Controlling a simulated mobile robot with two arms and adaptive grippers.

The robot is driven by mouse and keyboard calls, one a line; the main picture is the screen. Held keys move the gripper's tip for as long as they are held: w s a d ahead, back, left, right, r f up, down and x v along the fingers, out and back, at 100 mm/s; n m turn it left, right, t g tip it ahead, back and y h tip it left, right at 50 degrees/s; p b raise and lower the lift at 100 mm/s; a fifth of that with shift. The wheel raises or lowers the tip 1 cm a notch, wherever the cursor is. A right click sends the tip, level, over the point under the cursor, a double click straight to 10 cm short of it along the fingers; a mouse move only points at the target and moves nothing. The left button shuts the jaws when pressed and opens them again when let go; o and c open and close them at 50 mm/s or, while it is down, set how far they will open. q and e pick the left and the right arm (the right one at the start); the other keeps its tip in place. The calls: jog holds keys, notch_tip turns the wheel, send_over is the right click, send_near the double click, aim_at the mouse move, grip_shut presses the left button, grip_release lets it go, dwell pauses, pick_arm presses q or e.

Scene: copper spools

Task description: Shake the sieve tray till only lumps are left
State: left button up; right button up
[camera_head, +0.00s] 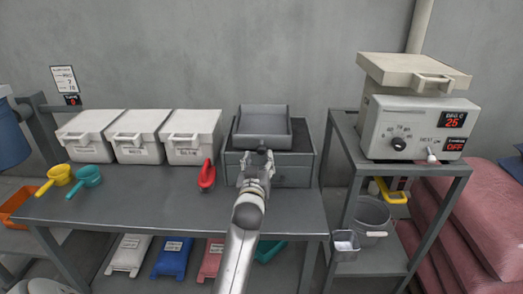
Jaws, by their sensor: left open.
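A dark grey tray (263,138), which looks like the sieve tray, sits on top of a grey box (298,168) at the back of the bench. I cannot make out any powder or lumps in it. My left gripper (257,156) is at the front edge of the tray, with its arm reaching in from below. It is open, and I cannot tell whether it touches the tray. The gripper hides part of the tray's front and of the box. My right gripper is not in view.
Several white lidded bins (138,152) line the bench's back left. A yellow scoop (60,174), a teal scoop (89,175) and a red scoop (207,176) lie in front. A beige machine (400,115) reading 25 and OFF stands right, above a grey bucket (371,213). The front of the bench (150,208) is clear.

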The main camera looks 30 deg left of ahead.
aim_at(261, 153)
pick_arm(q)
jog(key=shift+x, duration=3.2)
grip_shut()
